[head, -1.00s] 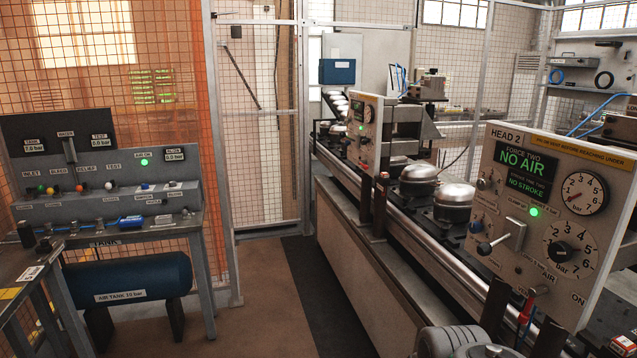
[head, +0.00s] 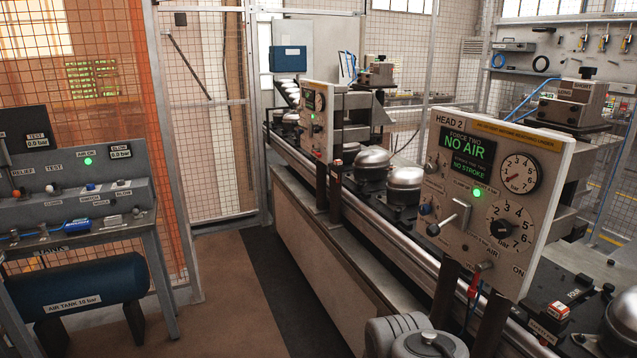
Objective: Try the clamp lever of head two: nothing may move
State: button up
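The head two panel (head: 492,200) stands upright at the right of the head view. Its screen (head: 466,158) reads "NO AIR" and "NO STROKE", and a green lamp (head: 480,193) is lit below it. A lever with a black knob (head: 434,230) sticks out toward the lower left from a metal plate (head: 462,214) on the panel. I take it for the clamp lever; the small label above it is hard to read. My gripper is not in view; only a grey part of my arm shows at the bottom edge.
Silver domed shells (head: 371,165) stand on the conveyor line left of the panel, with another head panel (head: 315,122) farther back. A blue air tank (head: 75,290) sits under a control bench (head: 60,205) at the left. The brown floor (head: 225,285) between is clear.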

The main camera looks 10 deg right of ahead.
aim_at(433, 230)
jog(key=k, duration=0.6)
jog(key=u, duration=1)
jog(key=i, duration=1.15)
jog(key=z, duration=0.2)
